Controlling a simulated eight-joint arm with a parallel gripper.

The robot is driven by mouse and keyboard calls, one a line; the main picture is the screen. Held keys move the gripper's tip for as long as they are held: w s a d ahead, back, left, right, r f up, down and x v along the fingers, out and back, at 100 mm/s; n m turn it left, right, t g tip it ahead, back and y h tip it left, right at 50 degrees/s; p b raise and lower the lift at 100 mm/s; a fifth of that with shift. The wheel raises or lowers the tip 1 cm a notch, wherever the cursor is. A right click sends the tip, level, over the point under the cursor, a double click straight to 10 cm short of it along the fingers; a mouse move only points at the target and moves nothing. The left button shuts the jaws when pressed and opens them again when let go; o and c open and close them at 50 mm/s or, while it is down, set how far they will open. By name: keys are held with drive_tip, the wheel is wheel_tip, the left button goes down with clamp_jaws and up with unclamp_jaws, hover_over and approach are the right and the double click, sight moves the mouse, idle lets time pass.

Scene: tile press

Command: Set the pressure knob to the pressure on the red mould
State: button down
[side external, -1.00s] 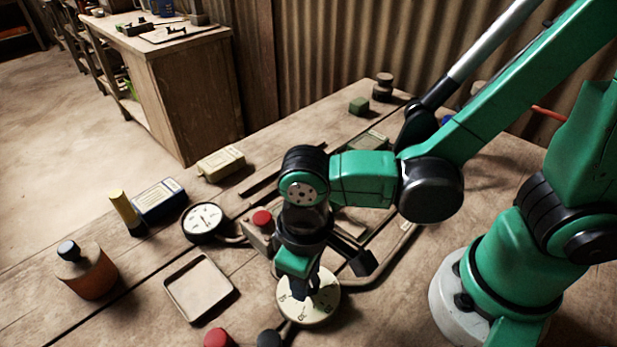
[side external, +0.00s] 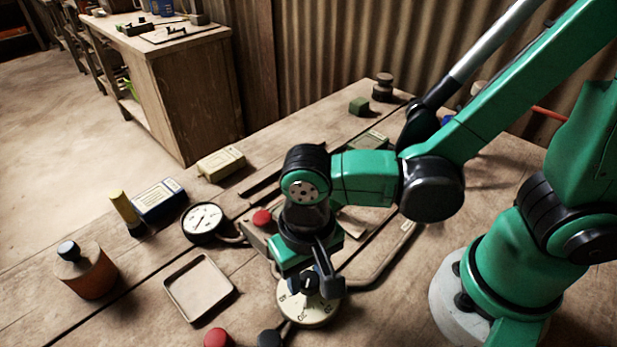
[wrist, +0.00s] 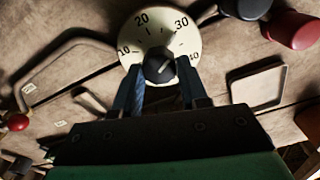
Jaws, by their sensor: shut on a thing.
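The pressure knob (wrist: 158,68) is black and sits at the middle of a round cream dial (wrist: 150,40), marked 10, 20, 30 and 40 in the wrist view. My gripper (wrist: 160,70) is shut on the knob, with a finger on each side. In the side view my gripper (side external: 310,284) is over the dial (side external: 310,312) and partly hides the knob. A faint light mark on the knob slants up and right, roughly toward 30, but is too small to read surely. A red-topped piece (side external: 217,338) is cut off at the bottom edge; I cannot tell whether it is the red mould.
A round gauge (side external: 203,221) and a red button (side external: 262,217) stand left of my gripper. An empty square tray (side external: 199,288) lies in front.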

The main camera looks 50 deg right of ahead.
sight(308, 277)
idle(0.4)
drive_tip(key=shift+c, duration=2.3)
unclamp_jaws()
drive_tip(key=shift+r, duration=0.15)
drive_tip(key=shift+r, duration=2.7)
